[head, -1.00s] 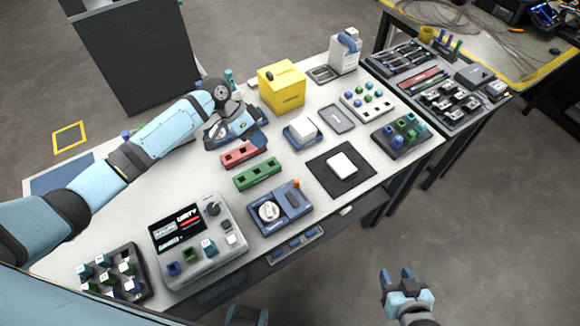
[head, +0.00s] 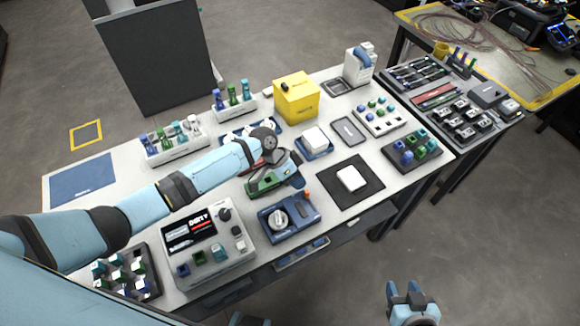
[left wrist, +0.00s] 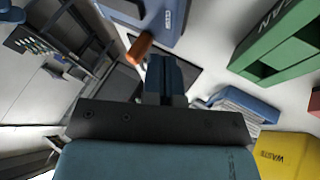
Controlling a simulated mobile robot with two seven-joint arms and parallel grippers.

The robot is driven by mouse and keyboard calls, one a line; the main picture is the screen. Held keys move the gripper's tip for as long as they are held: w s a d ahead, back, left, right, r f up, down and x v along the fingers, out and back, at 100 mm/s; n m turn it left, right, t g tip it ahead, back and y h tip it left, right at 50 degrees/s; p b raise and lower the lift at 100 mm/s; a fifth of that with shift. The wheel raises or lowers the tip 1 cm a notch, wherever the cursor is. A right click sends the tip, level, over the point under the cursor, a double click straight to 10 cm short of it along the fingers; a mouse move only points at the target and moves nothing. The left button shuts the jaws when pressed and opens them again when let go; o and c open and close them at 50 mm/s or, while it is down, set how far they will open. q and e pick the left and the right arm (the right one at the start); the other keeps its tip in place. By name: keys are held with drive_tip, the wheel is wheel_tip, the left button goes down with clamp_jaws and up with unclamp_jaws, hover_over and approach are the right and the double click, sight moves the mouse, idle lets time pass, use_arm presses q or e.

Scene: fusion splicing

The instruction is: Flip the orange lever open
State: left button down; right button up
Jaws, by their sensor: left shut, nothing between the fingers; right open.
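The orange lever (head: 307,194) is at the back right corner of the blue device with a round dial (head: 282,218). In the left wrist view the orange lever (left wrist: 139,48) sticks out from the edge of the blue device (left wrist: 168,18). My left gripper (head: 298,181) is shut and empty, just behind the lever in the head view. In the left wrist view its closed fingers (left wrist: 163,72) appear close beside the lever; I cannot tell whether they touch it. My right gripper (head: 407,290) is open and empty, off the table's front side.
A green block (head: 262,187) lies under my left wrist. A grey console with a screen (head: 208,245) stands left of the device. A black mat with a white block (head: 351,179) lies to its right. A yellow box (head: 296,97) stands behind.

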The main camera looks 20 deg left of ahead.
sight(308, 204)
use_arm(q)
drive_tip(key=shift+s+d, duration=0.3)
drive_tip(key=shift+s+d+r+p, duration=0.1)
drive_tip(key=shift+s+d+p, duration=0.2)
drive_tip(key=s+d+p, duration=0.1)
drive_tip(key=s+d, duration=0.1)
drive_tip(key=shift+s+d, duration=0.5)
